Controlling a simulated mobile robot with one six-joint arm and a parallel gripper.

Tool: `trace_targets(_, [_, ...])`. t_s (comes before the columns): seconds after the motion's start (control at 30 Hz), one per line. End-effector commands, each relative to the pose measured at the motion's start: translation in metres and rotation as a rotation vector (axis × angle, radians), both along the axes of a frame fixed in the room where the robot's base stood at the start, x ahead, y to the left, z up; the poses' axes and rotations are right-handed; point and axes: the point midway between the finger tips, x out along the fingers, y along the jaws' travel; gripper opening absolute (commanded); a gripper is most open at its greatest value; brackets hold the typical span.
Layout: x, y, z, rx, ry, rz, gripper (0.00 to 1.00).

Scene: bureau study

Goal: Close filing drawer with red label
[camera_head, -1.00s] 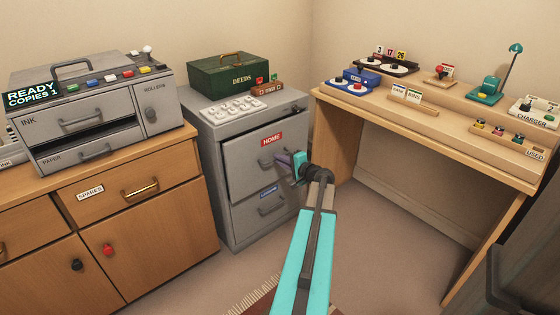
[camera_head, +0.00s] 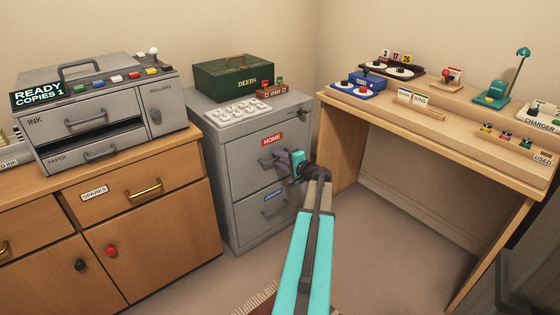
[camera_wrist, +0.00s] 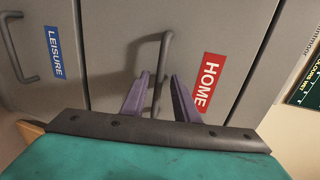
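The filing cabinet (camera_head: 212,170) stands between the wooden cupboard and the desk. Its upper drawer (camera_head: 245,162) bears the red HOME label (camera_head: 272,139), and its front now looks about flush with the cabinet. The HOME label also shows in the wrist view (camera_wrist: 207,82). My gripper (camera_head: 288,158) is at this drawer's handle (camera_wrist: 165,50). In the wrist view its two purple fingers (camera_wrist: 160,97) stand apart, one on each side of the handle bar, with gaps visible. The lower drawer (camera_head: 245,215) has a blue LEISURE label (camera_wrist: 55,52) and looks shut.
A green DEEDS box (camera_head: 230,82) and a white keypad (camera_head: 237,112) sit on the cabinet. The wooden cupboard (camera_head: 170,240) with a grey copier (camera_head: 120,122) is at left. The desk (camera_head: 450,147) is at right, with open floor (camera_head: 375,230) below it.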

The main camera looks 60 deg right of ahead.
Motion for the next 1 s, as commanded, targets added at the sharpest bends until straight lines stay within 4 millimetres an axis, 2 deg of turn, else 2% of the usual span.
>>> trace_targets(0.37, [-0.004, 0.001, 0.000, 0.001, 0.002, 0.000, 0.28])
trace_targets(0.53, [-0.013, 0.004, 0.002, 0.000, 0.002, -0.001, 0.28])
trace_targets(0.77, [-0.039, 0.013, 0.009, 0.001, 0.002, -0.002, 0.28])
trace_targets(1.0, [-0.074, 0.025, 0.017, 0.001, 0.001, -0.003, 0.28])
